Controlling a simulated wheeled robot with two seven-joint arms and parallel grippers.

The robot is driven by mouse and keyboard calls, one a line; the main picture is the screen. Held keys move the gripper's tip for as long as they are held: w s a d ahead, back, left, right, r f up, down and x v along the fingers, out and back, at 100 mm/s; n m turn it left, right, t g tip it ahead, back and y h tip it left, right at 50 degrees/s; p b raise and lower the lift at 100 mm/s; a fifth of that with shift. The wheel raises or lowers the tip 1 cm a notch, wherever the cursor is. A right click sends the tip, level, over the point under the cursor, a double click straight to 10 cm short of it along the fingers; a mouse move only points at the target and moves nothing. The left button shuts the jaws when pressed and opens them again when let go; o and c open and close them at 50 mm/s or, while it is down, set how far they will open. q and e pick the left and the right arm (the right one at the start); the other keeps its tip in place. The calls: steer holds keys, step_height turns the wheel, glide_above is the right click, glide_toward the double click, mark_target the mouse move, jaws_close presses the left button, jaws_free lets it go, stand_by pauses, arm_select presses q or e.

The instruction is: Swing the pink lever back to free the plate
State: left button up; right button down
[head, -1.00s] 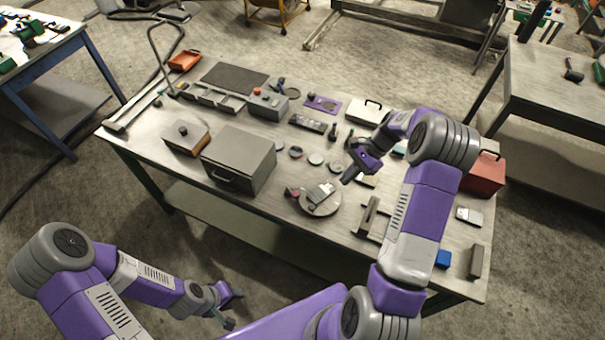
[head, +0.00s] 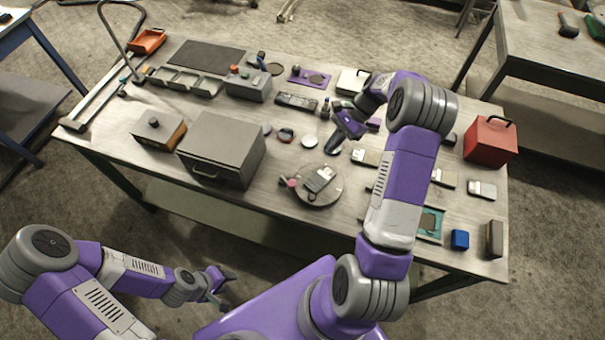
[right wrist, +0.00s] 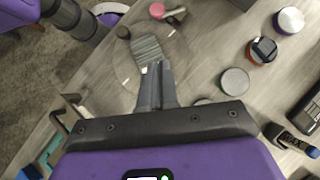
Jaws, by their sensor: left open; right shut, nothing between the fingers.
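The pink lever (head: 291,183) lies at the left edge of a round disc (head: 318,196) on the workbench. A small grey plate (head: 319,179) lies on the disc. In the right wrist view the lever's pink knob (right wrist: 157,10) is at the top, beyond the ridged plate (right wrist: 150,50). My right gripper (head: 330,149) is shut and empty, above the bench just behind the disc. In the right wrist view its joined fingertips (right wrist: 159,68) overlap the disc's near part, apart from the lever. My left gripper (head: 222,288) is open and empty in front of the bench, low down.
A grey box (head: 222,150) with a handle stands left of the disc. Several small round pieces, including a grey one (head: 309,141), lie behind it. A red box (head: 490,140) and a blue block (head: 459,240) are at the right. Bare bench lies in front of the disc.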

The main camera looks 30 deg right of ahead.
steer(key=x, duration=1)
steer(key=shift+w+a+f, duration=0.1)
steer(key=shift+a+f, duration=0.3)
steer(key=shift+a, duration=1.65)
